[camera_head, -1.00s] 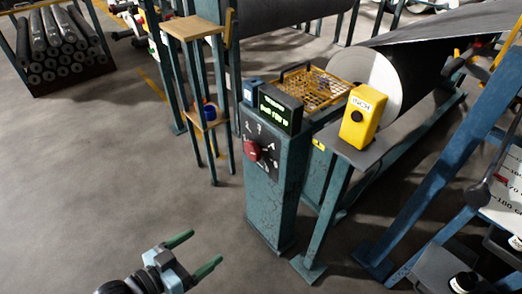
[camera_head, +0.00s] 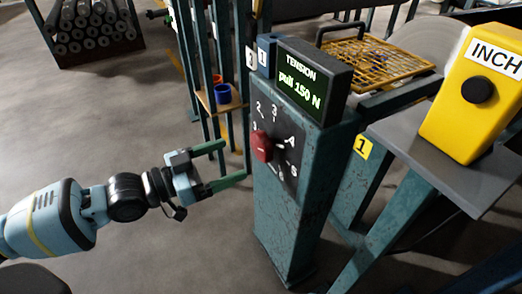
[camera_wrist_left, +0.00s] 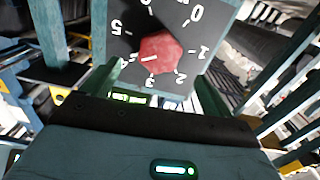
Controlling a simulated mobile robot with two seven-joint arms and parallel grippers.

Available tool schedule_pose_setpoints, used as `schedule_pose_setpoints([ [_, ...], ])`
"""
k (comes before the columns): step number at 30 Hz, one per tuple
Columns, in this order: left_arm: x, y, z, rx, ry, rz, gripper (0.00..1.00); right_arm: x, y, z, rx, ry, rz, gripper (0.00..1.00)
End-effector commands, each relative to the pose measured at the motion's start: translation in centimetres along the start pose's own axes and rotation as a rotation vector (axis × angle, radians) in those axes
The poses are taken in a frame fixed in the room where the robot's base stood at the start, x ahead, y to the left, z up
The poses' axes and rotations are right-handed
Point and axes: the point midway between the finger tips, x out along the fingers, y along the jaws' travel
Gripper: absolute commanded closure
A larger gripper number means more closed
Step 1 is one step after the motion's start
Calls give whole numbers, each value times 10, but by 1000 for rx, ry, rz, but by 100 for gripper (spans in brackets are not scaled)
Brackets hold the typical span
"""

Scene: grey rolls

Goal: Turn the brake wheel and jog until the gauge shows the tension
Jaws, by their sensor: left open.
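The brake wheel is a red knob (camera_head: 262,147) on a dark dial plate (camera_head: 279,146) with white numbers, on the front of a teal pedestal. The knob also shows in the left wrist view (camera_wrist_left: 160,52), between the fingers and ahead of them. The gauge (camera_head: 301,84) on top of the pedestal reads "TENSION pull 150 N" in green. A yellow box marked INCH (camera_head: 473,92) with a black button (camera_head: 479,90) stands on a grey shelf at the right. My left gripper (camera_head: 234,162) is open and empty, just left of the knob and apart from it. My right gripper is not in view.
An orange mesh guard (camera_head: 375,62) lies behind the gauge. A narrow stand with a blue cup (camera_head: 222,93) on its shelf is behind my left gripper. A rack of dark rolls (camera_head: 92,28) stands at the far left. The floor at left is clear.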

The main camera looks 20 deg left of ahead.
Motion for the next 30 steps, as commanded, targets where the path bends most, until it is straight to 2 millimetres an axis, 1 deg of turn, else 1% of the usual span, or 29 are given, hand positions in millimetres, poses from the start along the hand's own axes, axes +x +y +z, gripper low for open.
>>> schedule_pose_setpoints([
  [4,3,0,-1,0,2,0,14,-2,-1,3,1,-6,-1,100],
  [7,12,0,-1,0,4,-1,14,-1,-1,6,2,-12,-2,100],
  [15,51,0,0,-2,4,0,14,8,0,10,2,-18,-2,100],
  [21,72,0,0,0,2,-1,14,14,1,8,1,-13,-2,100],
  [25,77,0,0,0,0,-1,14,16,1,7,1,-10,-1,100],
  [30,78,0,0,1,-1,-1,14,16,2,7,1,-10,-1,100],
])
